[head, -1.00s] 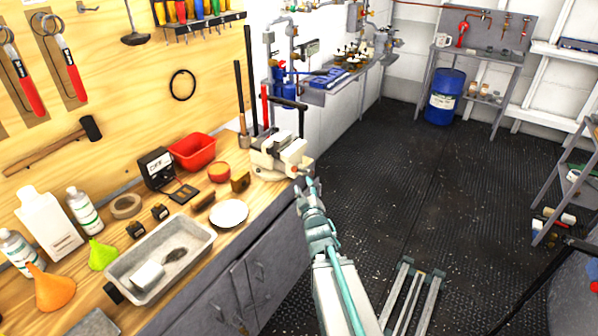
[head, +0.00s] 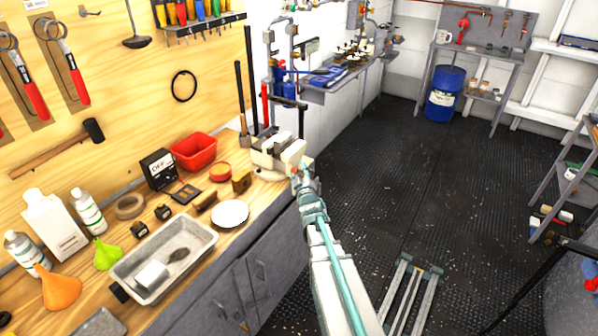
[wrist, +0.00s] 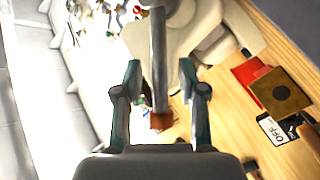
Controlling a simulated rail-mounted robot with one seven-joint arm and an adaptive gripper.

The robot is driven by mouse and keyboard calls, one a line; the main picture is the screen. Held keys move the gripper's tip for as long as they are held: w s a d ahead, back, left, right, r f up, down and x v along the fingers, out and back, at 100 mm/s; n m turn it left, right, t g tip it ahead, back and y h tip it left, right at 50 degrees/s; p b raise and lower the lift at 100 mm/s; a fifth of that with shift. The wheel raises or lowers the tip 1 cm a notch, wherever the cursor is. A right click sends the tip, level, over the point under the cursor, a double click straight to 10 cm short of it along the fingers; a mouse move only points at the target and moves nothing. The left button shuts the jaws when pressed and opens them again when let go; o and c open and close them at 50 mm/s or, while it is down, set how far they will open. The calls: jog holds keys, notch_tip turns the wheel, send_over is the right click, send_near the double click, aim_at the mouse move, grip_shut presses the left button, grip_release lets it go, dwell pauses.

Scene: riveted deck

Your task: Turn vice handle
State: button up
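The vice (head: 276,156) is a pale, blocky bench vice at the far end of the wooden workbench. It also shows large at the top of the wrist view (wrist: 212,28). The vice handle (wrist: 159,60) is a grey metal rod with a copper-brown end, running between my gripper's two fingers. My gripper (wrist: 160,72) is open, with a visible gap between the rod and each finger. In the head view my gripper (head: 301,167) is at the vice's right front and hides the handle there.
Tall dark bars stand behind the vice. The black floor (head: 430,190) right of the bench is mostly clear.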

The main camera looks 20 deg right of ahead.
grip_shut()
jog(key=shift+f+b, duration=0.25)
jog(key=shift+b, duration=0.35)
